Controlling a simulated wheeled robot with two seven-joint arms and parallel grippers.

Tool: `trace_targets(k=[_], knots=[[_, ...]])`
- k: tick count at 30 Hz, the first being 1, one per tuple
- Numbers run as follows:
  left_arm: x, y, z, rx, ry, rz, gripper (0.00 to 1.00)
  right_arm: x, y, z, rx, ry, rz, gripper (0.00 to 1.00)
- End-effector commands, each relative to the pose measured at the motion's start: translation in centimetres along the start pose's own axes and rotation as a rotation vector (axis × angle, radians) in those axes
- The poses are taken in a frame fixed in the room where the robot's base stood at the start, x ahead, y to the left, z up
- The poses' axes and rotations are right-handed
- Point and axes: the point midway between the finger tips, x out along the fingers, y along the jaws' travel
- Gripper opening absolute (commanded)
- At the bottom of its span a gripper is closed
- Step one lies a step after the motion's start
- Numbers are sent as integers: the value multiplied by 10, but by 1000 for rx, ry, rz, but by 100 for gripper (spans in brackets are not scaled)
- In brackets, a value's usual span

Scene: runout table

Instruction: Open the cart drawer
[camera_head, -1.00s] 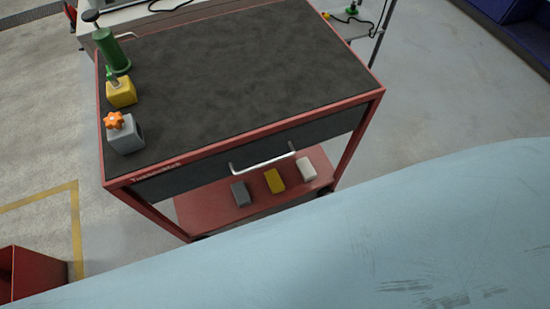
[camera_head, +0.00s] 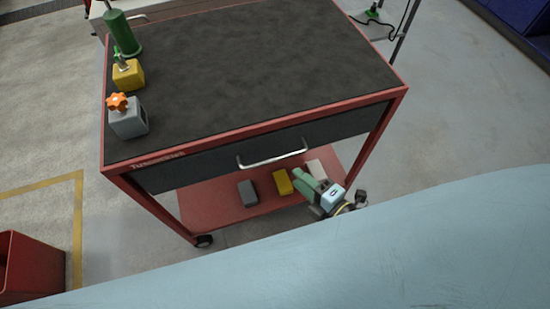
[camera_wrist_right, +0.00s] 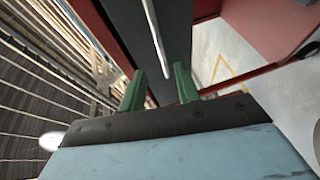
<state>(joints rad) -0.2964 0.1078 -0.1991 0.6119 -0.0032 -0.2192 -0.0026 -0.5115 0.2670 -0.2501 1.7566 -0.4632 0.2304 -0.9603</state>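The cart (camera_head: 393,93) is red with a dark top mat. Its dark grey drawer (camera_head: 210,166) sits flush under the top, looking shut. The drawer has a silver bar handle (camera_head: 273,160). My right gripper (camera_head: 306,183), with green fingers, is below and right of the handle in the head view. In the right wrist view its fingers (camera_wrist_right: 159,88) are spread with a gap between them. The handle (camera_wrist_right: 157,40) runs toward that gap, in front of the drawer face (camera_wrist_right: 178,30); I see no grip on it. My left gripper is not in view.
On the cart top stand a grey block with an orange knob (camera_head: 128,120), a yellow block (camera_head: 128,75) and a green cylinder (camera_head: 122,35). Grey, yellow and white blocks lie on the lower shelf (camera_head: 215,205). A red bin (camera_head: 30,268) stands at the lower left.

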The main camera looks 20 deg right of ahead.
Motion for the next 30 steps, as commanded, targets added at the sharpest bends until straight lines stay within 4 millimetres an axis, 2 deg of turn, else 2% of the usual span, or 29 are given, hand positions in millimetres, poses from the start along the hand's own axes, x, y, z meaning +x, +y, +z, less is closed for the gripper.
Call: trace_targets(k=[1, 9, 15, 20, 28, 30], knots=[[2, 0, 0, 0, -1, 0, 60, 12, 1, 1, 0, -1, 5, 32], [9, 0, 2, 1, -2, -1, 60, 68, -1, 1, 3, -2, 2, 32], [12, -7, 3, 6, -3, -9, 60, 94, -1, 1, 3, -2, 0, 32], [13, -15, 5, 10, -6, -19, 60, 103, -1, 0, 4, -2, -1, 32], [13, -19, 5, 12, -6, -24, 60, 104, -1, 0, 4, -2, -2, 32], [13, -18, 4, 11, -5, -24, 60, 104, -1, 0, 4, -2, -2, 25]])
